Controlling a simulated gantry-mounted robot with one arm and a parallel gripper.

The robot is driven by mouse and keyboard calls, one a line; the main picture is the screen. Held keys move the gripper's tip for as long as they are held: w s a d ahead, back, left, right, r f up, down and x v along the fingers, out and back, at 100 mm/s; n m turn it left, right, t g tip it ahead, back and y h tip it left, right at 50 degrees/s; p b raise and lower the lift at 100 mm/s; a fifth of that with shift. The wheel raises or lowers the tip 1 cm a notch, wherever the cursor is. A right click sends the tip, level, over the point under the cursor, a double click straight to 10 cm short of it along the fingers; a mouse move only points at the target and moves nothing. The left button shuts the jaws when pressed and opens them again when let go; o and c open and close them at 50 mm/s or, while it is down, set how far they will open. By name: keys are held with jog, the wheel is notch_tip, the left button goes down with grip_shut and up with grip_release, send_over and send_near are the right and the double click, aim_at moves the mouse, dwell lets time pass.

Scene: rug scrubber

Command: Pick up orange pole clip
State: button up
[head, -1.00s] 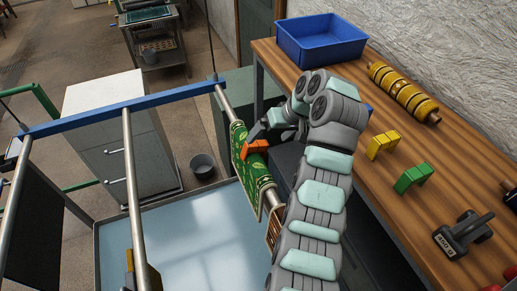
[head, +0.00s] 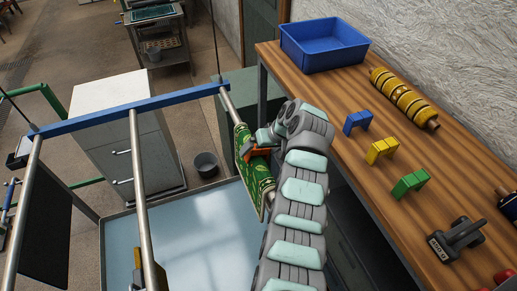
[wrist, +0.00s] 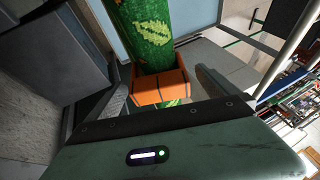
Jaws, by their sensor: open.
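The orange pole clip (head: 260,152) sits on a green patterned rug (head: 243,143) that hangs over a metal pole. In the head view my gripper (head: 256,146) is at the clip and partly covers it. In the wrist view the orange clip (wrist: 160,87) lies between my two spread fingers, with the green rug (wrist: 145,35) behind it. My gripper (wrist: 162,90) is open, with a finger to each side of the clip. I cannot tell whether either finger touches it.
A blue crossbar (head: 130,111) joins the poles above a shallow basin (head: 205,235).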

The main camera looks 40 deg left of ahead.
jog(key=c, duration=1.5)
jog(key=shift+c, duration=0.2)
jog(key=shift+r, duration=0.15)
notch_tip(320, 180, up, 20)
jog(key=b, duration=0.4)
jog(key=shift+b, duration=0.35)
